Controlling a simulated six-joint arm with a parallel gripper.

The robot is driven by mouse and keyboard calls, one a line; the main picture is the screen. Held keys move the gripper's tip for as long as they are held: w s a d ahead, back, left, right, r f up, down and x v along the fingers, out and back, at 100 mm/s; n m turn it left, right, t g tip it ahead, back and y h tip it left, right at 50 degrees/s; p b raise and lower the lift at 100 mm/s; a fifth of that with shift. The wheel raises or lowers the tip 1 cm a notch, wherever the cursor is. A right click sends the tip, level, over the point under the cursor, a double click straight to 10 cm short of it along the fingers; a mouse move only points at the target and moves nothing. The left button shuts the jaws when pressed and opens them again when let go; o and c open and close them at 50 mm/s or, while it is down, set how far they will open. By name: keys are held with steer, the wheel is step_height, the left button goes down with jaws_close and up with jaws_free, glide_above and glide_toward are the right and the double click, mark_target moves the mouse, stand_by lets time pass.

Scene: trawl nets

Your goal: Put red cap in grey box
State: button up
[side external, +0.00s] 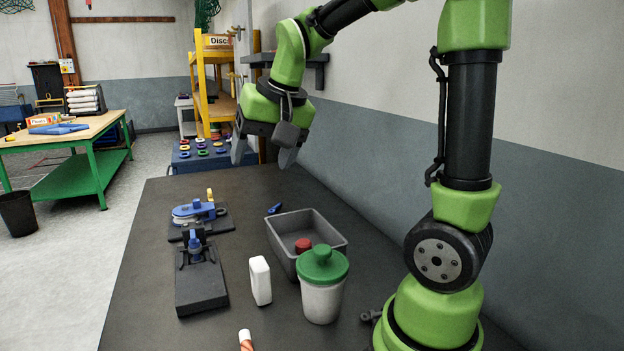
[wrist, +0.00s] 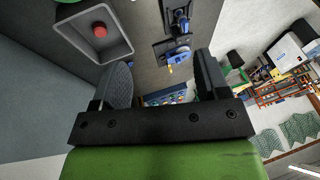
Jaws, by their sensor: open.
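The red cap (side external: 303,245) lies inside the grey box (side external: 318,222) on the dark table, partly hidden by the green-lidded jar in front. In the wrist view the red cap (wrist: 99,30) rests on the floor of the grey box (wrist: 127,48), near its inner wall. My gripper (side external: 262,155) is raised above the far part of the table, beyond the box and apart from it. Its two fingers are spread with nothing between them. The wrist view also shows the open fingers of my gripper (wrist: 165,85).
A white jar with a green lid (side external: 322,285) stands close in front of the box. A white bottle (side external: 260,281) stands to its left. Black fixtures with blue parts (side external: 200,268) lie further left. A small blue item (side external: 274,208) lies behind the box. The table's far end is clear.

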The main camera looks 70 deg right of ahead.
steer(key=s+a+n+t+y, duration=0.2)
steer(key=s+a+n, duration=0.3)
steer(key=s+a, duration=0.5)
steer(key=shift+s+a+r+t+y, duration=0.15)
steer(key=shift+s+r+t+y, duration=0.2)
steer(key=shift+s, duration=0.7)
